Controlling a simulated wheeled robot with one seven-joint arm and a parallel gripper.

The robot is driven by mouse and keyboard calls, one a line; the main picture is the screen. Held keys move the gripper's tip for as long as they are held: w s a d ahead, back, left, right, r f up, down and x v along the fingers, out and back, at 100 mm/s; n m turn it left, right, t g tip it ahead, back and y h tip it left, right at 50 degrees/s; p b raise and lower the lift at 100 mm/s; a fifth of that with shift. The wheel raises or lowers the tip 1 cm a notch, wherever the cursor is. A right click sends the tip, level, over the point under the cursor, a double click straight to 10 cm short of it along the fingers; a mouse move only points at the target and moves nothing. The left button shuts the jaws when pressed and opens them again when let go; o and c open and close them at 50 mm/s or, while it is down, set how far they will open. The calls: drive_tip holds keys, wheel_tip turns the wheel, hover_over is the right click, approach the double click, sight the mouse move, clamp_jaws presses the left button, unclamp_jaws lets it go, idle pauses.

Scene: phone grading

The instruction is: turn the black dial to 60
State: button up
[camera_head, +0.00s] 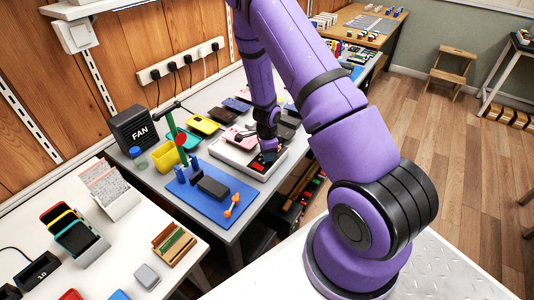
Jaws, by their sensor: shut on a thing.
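My gripper (268,156) is at the end of my purple arm, low over a white and grey box-like unit (232,153) on the middle bench. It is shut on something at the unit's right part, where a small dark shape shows. The black dial is hidden or too small to tell apart from the gripper there, and its marks and pointer cannot be read. A small red spot (258,167) shows on the unit just below the gripper.
A blue mat (217,209) with a dark block and an orange tool lies in front. Several phones lie behind the unit. My arm covers part of the bench's right side.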

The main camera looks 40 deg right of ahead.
drive_tip(key=n, duration=0.6)
drive_tip(key=shift+n, duration=0.4)
idle(0.3)
drive_tip(key=o, duration=0.9)
drive_tip(key=shift+r, duration=0.1)
wheel_tip(320, 180, up, 11)
drive_tip(key=shift+f, duration=0.2)
